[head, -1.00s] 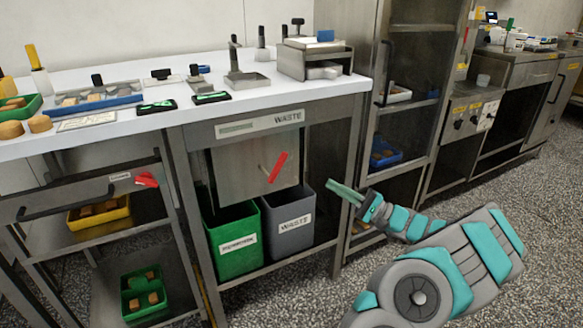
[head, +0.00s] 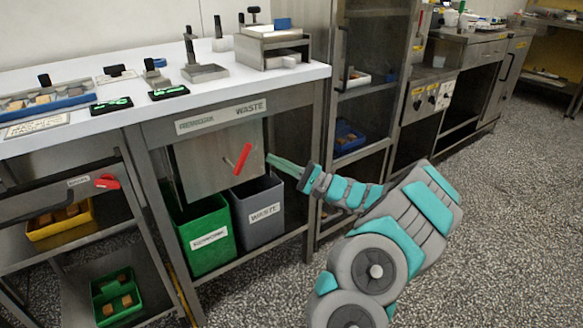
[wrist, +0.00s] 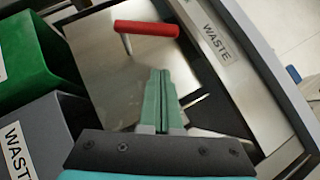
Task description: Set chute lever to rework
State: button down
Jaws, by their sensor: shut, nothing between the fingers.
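The red chute lever (head: 242,159) sits on a metal chute plate (head: 200,165) under the counter. It tilts up to the right, toward the WASTE end of the label strip (head: 222,116). The lever also shows in the wrist view (wrist: 147,28), beyond my fingertips and a little to their left. My gripper (head: 270,158) is shut and empty, just right of the lever in the head view. Its closed teal fingers (wrist: 158,75) point toward the plate in the wrist view. A small gap shows between fingertips and lever there.
A green bin (head: 207,235) labelled rework and a grey WASTE bin (head: 259,210) stand below the chute. A counter leg (head: 312,160) is close behind my fingers. Open speckled floor (head: 490,230) lies to the right.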

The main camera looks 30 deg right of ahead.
aim_at(248, 150)
jog(key=shift+w+a+r+p, duration=0.15)
jog(key=shift+a+r, duration=0.3)
jog(key=shift+a, duration=0.25)
jog(key=shift+w+a+r+p, duration=0.15)
jog(key=shift+a+r, duration=0.3)
jog(key=shift+a, duration=0.3)
jog(key=shift+w+a+r, duration=0.15)
jog(key=shift+a+r, duration=0.3)
jog(key=shift+a, duration=0.25)
jog(key=shift+a+r+n+g+b, duration=0.2)
jog(key=shift+r+n+g+b, duration=0.1)
jog(key=shift+n+g+b, duration=0.3)
jog(key=shift+a+r+n+g+h+b, duration=0.15)
jog(key=shift+a+r+n+g+b, duration=0.2)
jog(key=shift+n+b, duration=0.25)
jog(key=shift+a+r+n+g+h+b, duration=0.1)
jog(key=shift+r+n+g+h+b, duration=0.1)
jog(key=shift+n+g+b, duration=0.35)
jog(key=a+n+b, duration=0.1)
jog(key=a+r+n+g+h+b, duration=0.1)
jog(key=n, duration=0.1)
jog(key=shift+s+r+g+h+b, duration=0.1)
jog(key=shift+r+g+h+b, duration=0.1)
jog(key=shift+g+h+b, duration=0.1)
jog(key=shift+a+r+n+g+h+b, duration=0.25)
jog(key=shift+a+n+g+h+b, duration=0.25)
jog(key=shift+a+n+h+b, duration=0.4)
jog(key=shift+a+r+n+g+h+b, duration=0.2)
jog(key=shift+a+n+g+h+b, duration=0.3)
jog(key=shift+a+n+h+b, duration=0.35)
